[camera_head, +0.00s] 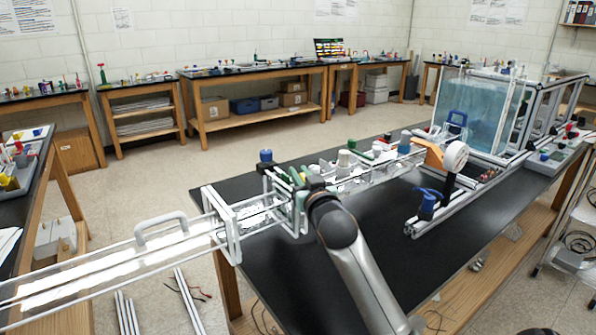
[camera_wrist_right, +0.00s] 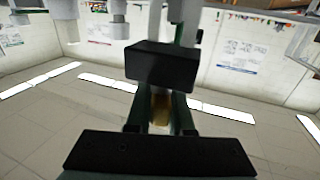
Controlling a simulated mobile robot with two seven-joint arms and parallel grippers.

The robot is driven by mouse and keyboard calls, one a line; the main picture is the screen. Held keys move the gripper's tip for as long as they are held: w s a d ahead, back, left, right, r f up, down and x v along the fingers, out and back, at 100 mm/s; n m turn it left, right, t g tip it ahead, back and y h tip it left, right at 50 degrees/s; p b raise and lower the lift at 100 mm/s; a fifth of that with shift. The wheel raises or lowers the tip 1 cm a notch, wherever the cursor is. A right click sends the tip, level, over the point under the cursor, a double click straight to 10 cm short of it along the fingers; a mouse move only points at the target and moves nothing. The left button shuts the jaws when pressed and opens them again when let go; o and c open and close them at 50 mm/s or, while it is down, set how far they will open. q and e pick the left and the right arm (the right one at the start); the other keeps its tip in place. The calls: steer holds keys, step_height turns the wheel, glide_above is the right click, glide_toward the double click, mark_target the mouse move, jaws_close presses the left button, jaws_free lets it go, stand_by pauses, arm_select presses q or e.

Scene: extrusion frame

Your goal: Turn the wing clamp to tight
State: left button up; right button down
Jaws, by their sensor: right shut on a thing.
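My right gripper (camera_head: 304,186) is at the white frame near the left end of the black bench, its arm rising from the bottom of the head view. It is shut on a part there that I take to be the wing clamp; the gripper hides most of it. In the right wrist view a brass-coloured piece (camera_wrist_right: 161,112) shows between the dark fingers, below a black block (camera_wrist_right: 162,65). How far the clamp is turned cannot be seen. My left gripper is not in view.
A long clear channel with a white handle (camera_head: 160,227) runs off to the left. A blue-knobbed fitting (camera_head: 266,156) stands close behind the gripper. An orange and white device (camera_head: 445,155) and a water tank (camera_head: 478,108) stand to the right. The bench's front middle (camera_head: 385,235) is clear.

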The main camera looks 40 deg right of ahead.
steer(key=shift+s+d+m+g+h, duration=0.1)
steer(key=shift+d+m+g+h, duration=0.1)
steer(key=shift+m+g+h, duration=0.9)
steer(key=shift+d+h, duration=0.1)
steer(key=shift+h, duration=0.5)
steer(key=c, duration=0.8)
jaws_free()
steer(key=b+v, duration=0.1)
steer(key=v, duration=0.6)
steer(key=shift+s, duration=0.25)
steer(key=shift+a, duration=0.25)
